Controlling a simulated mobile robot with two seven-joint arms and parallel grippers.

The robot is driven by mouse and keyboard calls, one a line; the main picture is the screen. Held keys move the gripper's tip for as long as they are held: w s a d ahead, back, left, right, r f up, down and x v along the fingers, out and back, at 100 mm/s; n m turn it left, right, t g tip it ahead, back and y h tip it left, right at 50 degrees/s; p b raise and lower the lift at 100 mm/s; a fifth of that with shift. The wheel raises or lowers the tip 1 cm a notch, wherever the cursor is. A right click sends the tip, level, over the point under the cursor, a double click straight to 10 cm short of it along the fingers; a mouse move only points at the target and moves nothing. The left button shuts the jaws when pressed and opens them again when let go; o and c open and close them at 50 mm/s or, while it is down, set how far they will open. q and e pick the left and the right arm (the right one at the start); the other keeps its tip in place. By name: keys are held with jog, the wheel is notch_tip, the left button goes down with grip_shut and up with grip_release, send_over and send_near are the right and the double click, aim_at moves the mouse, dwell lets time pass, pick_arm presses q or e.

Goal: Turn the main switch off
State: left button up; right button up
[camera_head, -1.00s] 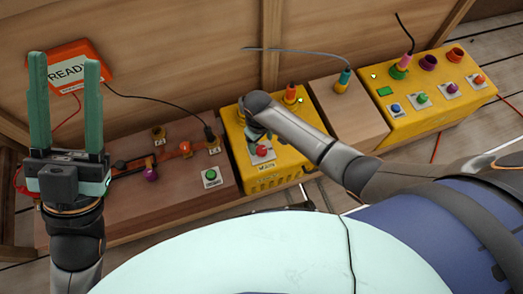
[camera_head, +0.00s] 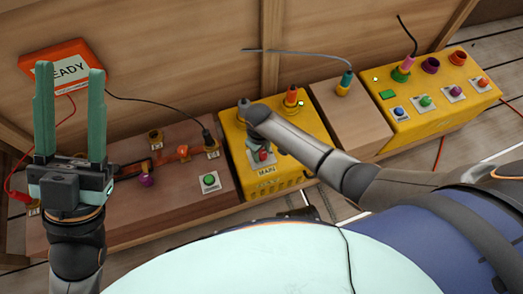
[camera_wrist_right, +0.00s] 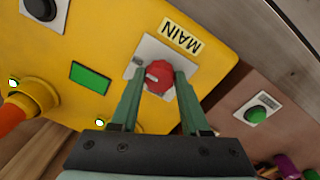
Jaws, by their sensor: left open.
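The main switch is a red round knob (camera_wrist_right: 158,77) on a pale square plate, beside a MAIN label (camera_wrist_right: 181,36). It sits on the yellow box (camera_head: 290,178) in the middle of the head view, where the knob (camera_head: 262,156) is partly covered by my right arm. My right gripper (camera_wrist_right: 159,72) has one finger on each side of the knob, close against it; the fingers look closed in on it. A green window (camera_wrist_right: 91,78) on the box is lit. My left gripper (camera_head: 70,88) is open, empty and upright at the left.
A wooden box (camera_head: 190,212) with a green button and plugs stands left. A wooden block (camera_head: 350,125) and another yellow box (camera_head: 440,112) with several buttons stand right. Cables run behind the boxes.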

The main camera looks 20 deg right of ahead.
grip_shut()
pick_arm(q)
jog(key=shift+r, duration=0.15)
